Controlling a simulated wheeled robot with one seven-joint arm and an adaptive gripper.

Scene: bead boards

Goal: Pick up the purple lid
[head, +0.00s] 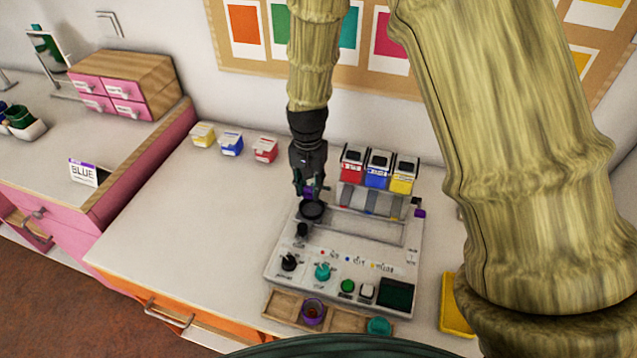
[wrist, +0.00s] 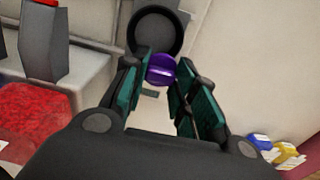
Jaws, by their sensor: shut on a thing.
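The purple lid (wrist: 161,70) sits between my two fingertips in the wrist view. My gripper (wrist: 160,82) is shut on it, with a teal-padded finger on each side. In the head view my gripper (head: 311,190) is over the back left of the white machine, just above a round black ring (head: 312,210). Only a little purple of the lid (head: 308,191) shows there, the rest hidden by the fingers. The ring also shows beyond the lid in the wrist view (wrist: 136,38). I cannot tell how far the lid is above the machine.
The white machine (head: 328,240) has knobs, buttons and red, blue and yellow hoppers behind. In front, a wooden tray (head: 283,303) holds a purple cup (head: 313,311) and a teal one (head: 379,326). Small bead boxes (head: 231,143) stand at the back left. The table's left part is clear.

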